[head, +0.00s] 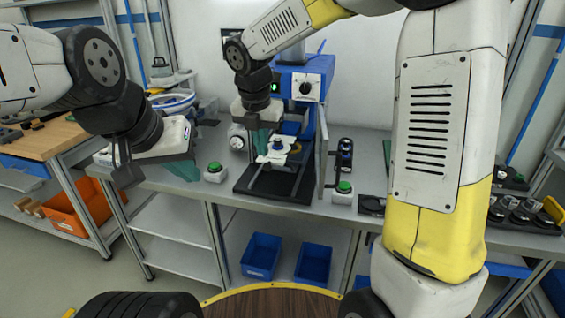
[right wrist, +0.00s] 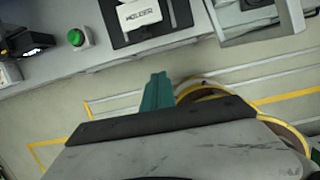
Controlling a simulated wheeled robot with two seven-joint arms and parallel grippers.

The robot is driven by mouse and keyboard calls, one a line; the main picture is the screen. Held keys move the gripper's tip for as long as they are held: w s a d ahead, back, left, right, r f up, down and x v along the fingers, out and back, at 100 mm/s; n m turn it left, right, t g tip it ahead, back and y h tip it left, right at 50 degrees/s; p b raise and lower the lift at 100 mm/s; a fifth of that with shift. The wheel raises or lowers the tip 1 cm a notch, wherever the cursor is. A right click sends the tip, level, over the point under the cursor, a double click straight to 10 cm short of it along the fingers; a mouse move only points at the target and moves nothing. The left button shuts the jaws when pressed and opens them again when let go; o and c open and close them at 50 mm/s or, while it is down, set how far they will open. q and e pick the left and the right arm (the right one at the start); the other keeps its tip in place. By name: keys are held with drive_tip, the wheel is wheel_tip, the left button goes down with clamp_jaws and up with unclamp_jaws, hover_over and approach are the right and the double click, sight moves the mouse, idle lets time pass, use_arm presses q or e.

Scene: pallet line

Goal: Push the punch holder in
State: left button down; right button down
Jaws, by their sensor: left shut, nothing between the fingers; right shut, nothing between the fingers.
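A white, plate-like part (head: 277,149) with a blue piece on it sits at the blue press (head: 300,85), above a black base (head: 262,184). I take it for the punch holder; how far in it sits I cannot tell. In the right wrist view a white lettered block (right wrist: 147,13) lies on a black base at the top. My right gripper (head: 262,142) is shut and empty, in front of the press near the white part; contact cannot be told. Its teal fingers (right wrist: 157,90) appear below the block, apart from it in the picture. My left gripper (head: 184,168) is shut and empty, left of the press.
Green push buttons stand left (head: 214,172) and right (head: 343,190) of the black base. Blue bins (head: 262,256) sit below the bench. An orange crate (head: 85,212) is at the left. Small dark parts lie at the right.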

sight(276, 156)
drive_tip(key=shift+n, duration=0.5)
drive_tip(key=w+f, duration=0.2)
drive_tip(key=f, duration=0.1)
drive_tip(key=w+f, duration=0.2)
drive_tip(key=f, duration=0.2)
drive_tip(key=w+d+f, duration=0.1)
drive_tip(key=f, duration=0.2)
drive_tip(key=shift+w+f, duration=0.2)
drive_tip(key=shift+w, duration=0.2)
use_arm(q)
drive_tip(key=shift+s+d, duration=0.1)
drive_tip(key=shift+d, duration=0.2)
use_arm(e)
drive_tip(key=shift+w+d, duration=0.1)
drive_tip(key=shift+w, duration=0.3)
